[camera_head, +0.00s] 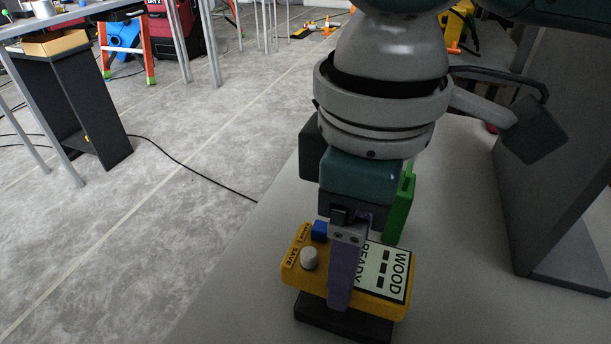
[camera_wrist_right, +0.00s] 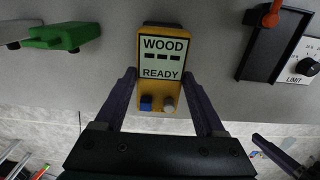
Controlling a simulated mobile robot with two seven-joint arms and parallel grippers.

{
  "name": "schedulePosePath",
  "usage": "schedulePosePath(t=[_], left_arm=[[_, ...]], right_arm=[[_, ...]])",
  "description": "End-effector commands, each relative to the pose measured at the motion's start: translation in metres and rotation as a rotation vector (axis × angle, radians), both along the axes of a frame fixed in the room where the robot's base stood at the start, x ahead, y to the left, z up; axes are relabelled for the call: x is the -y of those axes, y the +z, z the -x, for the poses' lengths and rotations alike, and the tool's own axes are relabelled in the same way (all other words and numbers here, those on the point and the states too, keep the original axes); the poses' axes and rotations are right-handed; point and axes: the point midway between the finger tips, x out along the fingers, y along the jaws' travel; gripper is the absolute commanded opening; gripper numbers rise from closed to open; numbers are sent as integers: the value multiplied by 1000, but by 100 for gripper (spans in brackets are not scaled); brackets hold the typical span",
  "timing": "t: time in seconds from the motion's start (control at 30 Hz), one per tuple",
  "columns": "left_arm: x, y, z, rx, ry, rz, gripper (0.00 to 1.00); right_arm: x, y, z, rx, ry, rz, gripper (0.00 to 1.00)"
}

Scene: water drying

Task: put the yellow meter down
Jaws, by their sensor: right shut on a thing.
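The yellow meter (camera_head: 372,292) has a pale screen reading WOOD and READY, a white knob and a blue button. My right gripper (camera_head: 342,290) is shut on it, one purple finger crossing its face in the head view. In the right wrist view, the meter (camera_wrist_right: 165,97) sits between both fingers of the right gripper (camera_wrist_right: 160,78). A black base (camera_head: 340,318) shows directly under the meter; I cannot tell whether they touch. A purple bar (camera_wrist_right: 276,156) at the lower right of the wrist view looks like a finger of my left gripper; its opening is not visible.
A grey tabletop (camera_head: 450,290) lies under the meter, its edge to the left. A green object (camera_head: 399,208) stands close behind the gripper. A large grey panel (camera_head: 560,150) rises at right. The wrist view shows a black holder (camera_wrist_right: 268,45) and a LIMIT dial panel (camera_wrist_right: 303,62).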

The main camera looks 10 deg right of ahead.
Motion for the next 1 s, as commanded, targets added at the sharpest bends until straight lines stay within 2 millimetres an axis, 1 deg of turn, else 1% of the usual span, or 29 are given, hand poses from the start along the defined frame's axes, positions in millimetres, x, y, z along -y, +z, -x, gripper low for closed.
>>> schedulePosePath(t=[0.2, 0.27, 0.63, 0.67, 0.9, 1.0], left_arm=[[1, -12, 0, 1, 1, 3, 0], [1, -14, 0, 0, 3, 4, 0], [3, -12, 0, 0, 7, 12, 0], [3, -12, 0, 0, 7, 12, 0], [3, -12, 0, 1, 6, 11, 0], [3, -12, 0, 2, 5, 10, 0]], right_arm=[[0, -34, 0, -2, 1, 1, 0], [0, -40, 0, -2, 0, 1, 0], [0, -43, 0, 0, 1, 0, 0], [0, -43, 0, 0, 1, 0, 74], [0, -43, 0, 0, 1, 0, 100], [0, -43, 0, 0, 1, 0, 100]])
